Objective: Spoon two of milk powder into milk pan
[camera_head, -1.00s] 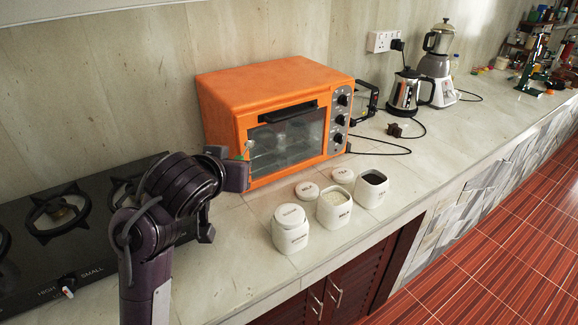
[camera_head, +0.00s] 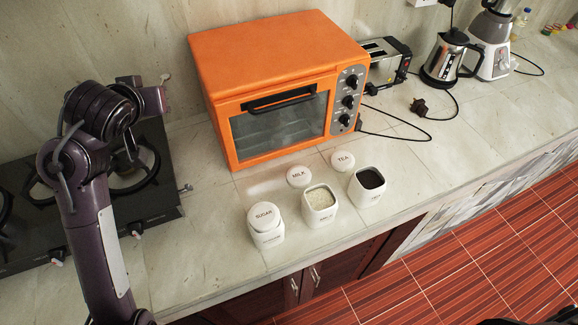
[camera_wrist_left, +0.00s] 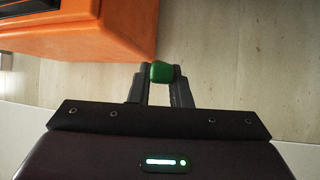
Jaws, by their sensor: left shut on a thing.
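The open white milk jar (camera_head: 320,216), filled with pale powder, stands on the counter between two other jars. Its lid, marked MILK (camera_head: 299,176), lies behind it. My left gripper (camera_head: 163,98) is at the left, above the hob and left of the oven, well away from the jars. In the left wrist view, the left gripper (camera_wrist_left: 160,85) is shut on a small green thing (camera_wrist_left: 162,72). Only its green end shows, so I cannot tell its full shape. I see no milk pan in these views. My right gripper is not in view.
The orange oven (camera_head: 282,62) stands behind the jars. A closed sugar jar (camera_head: 266,238) and an open tea jar (camera_head: 366,198) flank the milk jar. A toaster (camera_head: 380,50), kettle (camera_head: 441,62) and loose cable lie right. The counter's front strip is clear.

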